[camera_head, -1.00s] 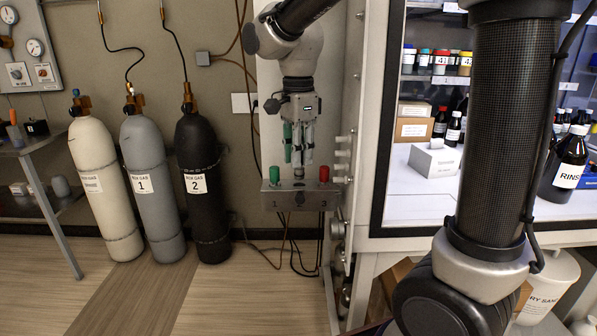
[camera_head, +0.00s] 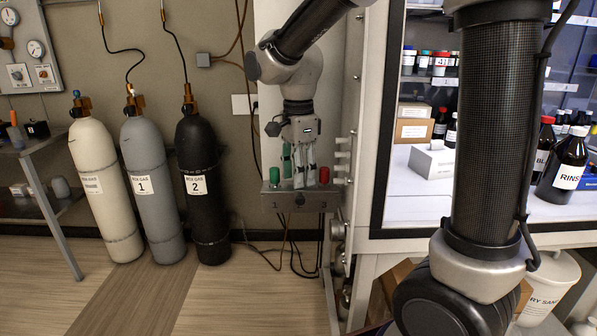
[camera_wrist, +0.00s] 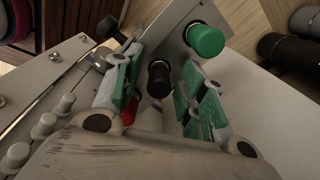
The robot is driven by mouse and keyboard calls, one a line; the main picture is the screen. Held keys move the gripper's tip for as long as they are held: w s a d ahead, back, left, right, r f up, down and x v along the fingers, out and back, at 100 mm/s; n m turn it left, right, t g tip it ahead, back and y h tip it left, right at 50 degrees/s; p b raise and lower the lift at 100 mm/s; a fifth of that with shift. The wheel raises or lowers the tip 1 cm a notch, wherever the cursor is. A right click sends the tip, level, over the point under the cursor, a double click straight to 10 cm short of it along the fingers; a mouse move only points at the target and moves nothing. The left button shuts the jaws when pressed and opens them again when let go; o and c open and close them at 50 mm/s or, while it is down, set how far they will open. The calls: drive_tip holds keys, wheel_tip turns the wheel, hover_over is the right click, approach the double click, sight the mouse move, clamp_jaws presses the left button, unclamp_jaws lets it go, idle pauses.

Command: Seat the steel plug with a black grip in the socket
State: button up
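A black-topped cylinder (camera_wrist: 158,78), which looks like the black grip of the plug, shows between my gripper's fingers in the wrist view. Its steel part and the socket cannot be made out there. My gripper (camera_head: 299,182) is just above the grey box (camera_head: 285,203), pointing down. Its two green-padded fingers also show in the wrist view (camera_wrist: 162,78). They stand apart on both sides of the black cylinder, with narrow gaps visible, so the gripper looks open. Whether the plug is seated cannot be told.
A green cap (camera_head: 274,176) and a red cap (camera_head: 324,175) stand on the box, on either side of the gripper. White knobs (camera_wrist: 43,125) line the cabinet post close by. Gas cylinders (camera_head: 200,190) stand to the left, and the glass-fronted cabinet is right.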

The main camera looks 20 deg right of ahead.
wheel_tip(320, 180, up, 12)
drive_tip(key=shift+r, duration=0.2)
idle(0.4)
